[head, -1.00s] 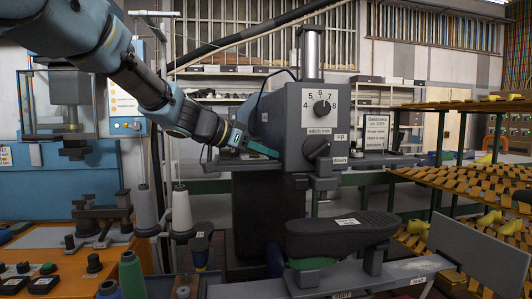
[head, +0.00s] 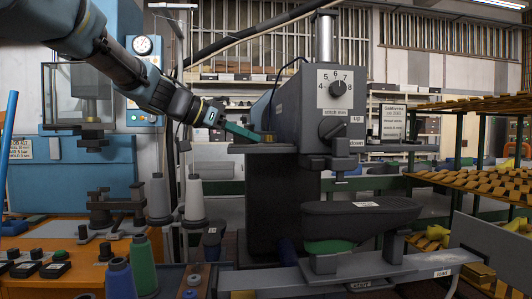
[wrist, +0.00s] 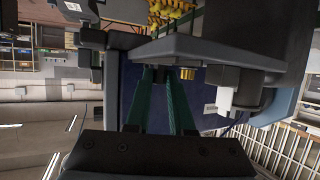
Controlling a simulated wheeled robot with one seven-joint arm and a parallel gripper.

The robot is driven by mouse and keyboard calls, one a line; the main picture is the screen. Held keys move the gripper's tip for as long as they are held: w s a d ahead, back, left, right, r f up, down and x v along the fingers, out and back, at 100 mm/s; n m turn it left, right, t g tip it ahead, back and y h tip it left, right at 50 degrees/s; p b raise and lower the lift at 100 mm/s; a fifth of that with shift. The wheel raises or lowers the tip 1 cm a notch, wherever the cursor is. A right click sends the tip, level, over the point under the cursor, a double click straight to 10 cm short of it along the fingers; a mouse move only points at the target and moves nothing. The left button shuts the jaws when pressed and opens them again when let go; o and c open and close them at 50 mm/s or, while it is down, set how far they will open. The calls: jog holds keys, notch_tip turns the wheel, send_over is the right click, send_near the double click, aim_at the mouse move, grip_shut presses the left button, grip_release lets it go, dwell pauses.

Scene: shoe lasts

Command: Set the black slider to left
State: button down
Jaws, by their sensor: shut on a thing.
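My gripper (head: 258,137) reaches from the left to the side of the grey stitching machine (head: 306,105), just above a flat ledge. In the wrist view its two green fingers (wrist: 161,78) run up to the machine and are shut on a small dark part, which looks like the black slider. The slider is mostly hidden by the fingertips, and its exact position cannot be told. A brass-coloured piece (wrist: 187,73) sits just right of the fingertips in the wrist view.
The machine's front has a round numbered dial (head: 337,89) and a black up/down knob (head: 332,127). A black shoe last (head: 362,216) lies below on a grey bar. Thread cones (head: 195,200) stand at left. A rack of shoe parts (head: 480,180) is at right.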

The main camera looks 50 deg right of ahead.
jog(key=w+a+b, duration=0.2)
jog(key=w+a, duration=0.1)
jog(key=shift+a, duration=0.15)
jog(key=shift+w+a+b, duration=0.1)
jog(key=shift+a+b, duration=0.15)
jog(key=shift+b, duration=0.05)
jog(key=c, duration=1)
grip_release()
jog(key=shift+w+a+r, duration=0.1)
jog(key=shift+c, duration=0.2)
jog(key=b+v, duration=0.2)
jog(key=v, duration=0.8)
jog(key=shift+a+r, duration=0.2)
jog(key=shift+a, duration=0.1)
jog(key=shift+w+f, duration=0.1)
